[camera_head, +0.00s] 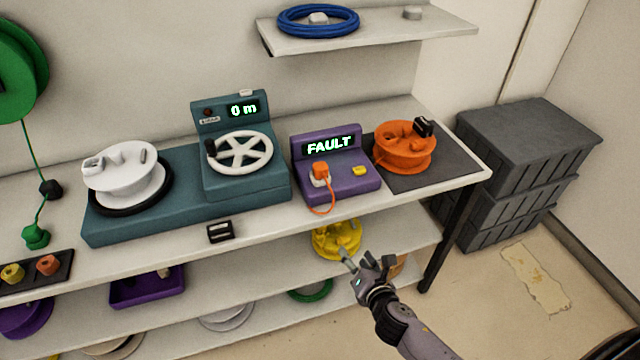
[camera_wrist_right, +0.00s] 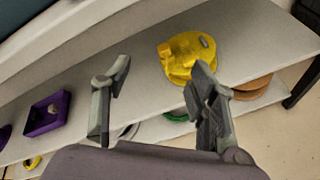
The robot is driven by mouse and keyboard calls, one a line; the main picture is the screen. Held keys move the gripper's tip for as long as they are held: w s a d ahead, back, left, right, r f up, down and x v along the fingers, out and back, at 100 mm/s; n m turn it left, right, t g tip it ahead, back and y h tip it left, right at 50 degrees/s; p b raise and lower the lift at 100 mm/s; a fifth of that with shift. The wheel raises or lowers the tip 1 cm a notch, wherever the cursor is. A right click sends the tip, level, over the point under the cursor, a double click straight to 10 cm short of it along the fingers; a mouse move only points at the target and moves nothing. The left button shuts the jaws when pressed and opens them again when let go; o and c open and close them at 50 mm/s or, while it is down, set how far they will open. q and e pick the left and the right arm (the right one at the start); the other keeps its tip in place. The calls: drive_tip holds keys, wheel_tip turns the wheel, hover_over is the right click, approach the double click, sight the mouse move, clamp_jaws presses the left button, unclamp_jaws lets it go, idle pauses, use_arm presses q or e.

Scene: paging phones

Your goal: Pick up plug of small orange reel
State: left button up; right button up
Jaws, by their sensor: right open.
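The small orange reel (camera_head: 402,152) sits on a dark grey mat at the right end of the worktop, with a black piece on its rim. An orange plug (camera_head: 320,170) sits at the socket of a purple tester (camera_head: 343,189) whose display reads FAULT. An orange cable hangs from the plug and curves over the tester's front edge. My right gripper (camera_head: 362,262) is open and empty, in front of the shelves and below the tester. In the right wrist view, the open fingers (camera_wrist_right: 158,85) have nothing between them; the plug and orange reel are outside that view. My left gripper is not in view.
A teal winding machine (camera_head: 240,190) with a white reel (camera_head: 125,168) stands left of the tester. A yellow reel (camera_head: 336,240) lies on the shelf below and also shows in the right wrist view (camera_wrist_right: 184,58). Grey crates (camera_head: 530,150) stand at right. A black buckle-like piece (camera_head: 220,232) lies near the worktop's front edge.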

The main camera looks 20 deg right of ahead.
wheel_tip(320, 180, up, 10)
drive_tip(key=w+a+r+n+t+b, duration=0.1)
drive_tip(key=w+a+n+t, duration=0.15)
drive_tip(key=n, duration=0.25)
drive_tip(key=n+t, duration=0.2)
drive_tip(key=n, duration=0.1)
approach(321, 166)
drive_tip(key=shift+y, duration=0.4)
drive_tip(key=w, duration=0.4)
drive_tip(key=shift+w+r, duration=0.25)
drive_tip(key=shift+w+f, duration=0.2)
drive_tip(key=shift+w, duration=1.25)
drive_tip(key=shift+w+f, duration=0.2)
drive_tip(key=shift+w, duration=1.25)
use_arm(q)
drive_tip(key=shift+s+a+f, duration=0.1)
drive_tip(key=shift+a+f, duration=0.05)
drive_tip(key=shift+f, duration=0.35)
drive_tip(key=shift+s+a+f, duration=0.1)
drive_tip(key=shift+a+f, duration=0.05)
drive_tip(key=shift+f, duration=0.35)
use_arm(e)
drive_tip(key=c, duration=1.2)
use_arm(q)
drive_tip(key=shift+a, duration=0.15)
use_arm(e)
clamp_jaws()
